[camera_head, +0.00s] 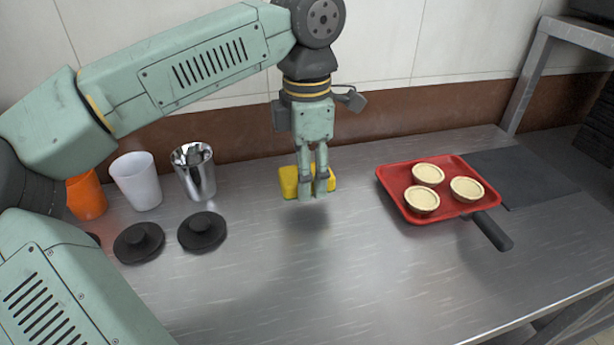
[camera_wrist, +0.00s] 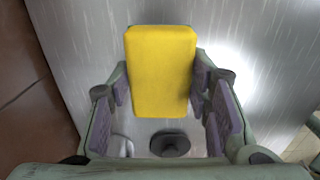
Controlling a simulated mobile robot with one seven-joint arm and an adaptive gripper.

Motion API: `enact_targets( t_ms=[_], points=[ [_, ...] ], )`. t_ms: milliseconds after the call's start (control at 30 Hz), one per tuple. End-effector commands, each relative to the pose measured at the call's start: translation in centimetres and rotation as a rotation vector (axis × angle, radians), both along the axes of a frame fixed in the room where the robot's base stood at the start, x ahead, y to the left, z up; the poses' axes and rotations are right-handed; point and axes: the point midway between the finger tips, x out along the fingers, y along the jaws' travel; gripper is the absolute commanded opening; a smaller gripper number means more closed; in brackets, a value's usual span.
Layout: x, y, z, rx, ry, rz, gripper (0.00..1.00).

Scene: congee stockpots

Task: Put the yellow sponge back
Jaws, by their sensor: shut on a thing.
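The yellow sponge (camera_head: 289,181) is a rounded block held between the fingers of my gripper (camera_head: 313,194). In the head view the sponge sticks out on both sides of the fingers, and a shadow lies on the steel counter in front of it, so it appears to be held above the counter. In the wrist view the sponge (camera_wrist: 161,72) fills the upper middle, between the purple-grey finger pads of my gripper (camera_wrist: 165,100). The fingers hide part of its middle in the head view.
A red tray (camera_head: 395,196) with three pale tarts stands at right, near a dark mat (camera_head: 545,180) and a black handle (camera_head: 492,232). At left are a steel cup (camera_head: 195,172), a white cup (camera_head: 136,182), an orange cup (camera_head: 86,197) and two black lids (camera_head: 202,231). The front middle counter is clear.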

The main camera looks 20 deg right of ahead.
Motion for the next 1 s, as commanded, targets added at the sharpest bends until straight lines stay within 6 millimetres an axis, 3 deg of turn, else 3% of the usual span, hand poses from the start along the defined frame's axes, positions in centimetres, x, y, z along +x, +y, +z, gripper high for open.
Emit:
enact_targets(
  t_ms=[200,433,833,867,1000],
  points=[
    [1.7,-0.5,0.0,0.000,0.001,0.001,0.19],
    [1.5,-0.4,-3.6,0.000,0.001,0.000,0.19],
    [1.5,-0.4,-4.3,0.000,0.000,0.000,0.19],
    [1.5,-0.4,-4.1,0.000,0.000,0.000,0.47],
    [1.5,-0.4,-4.1,0.000,0.000,0.000,0.56]
  ],
)
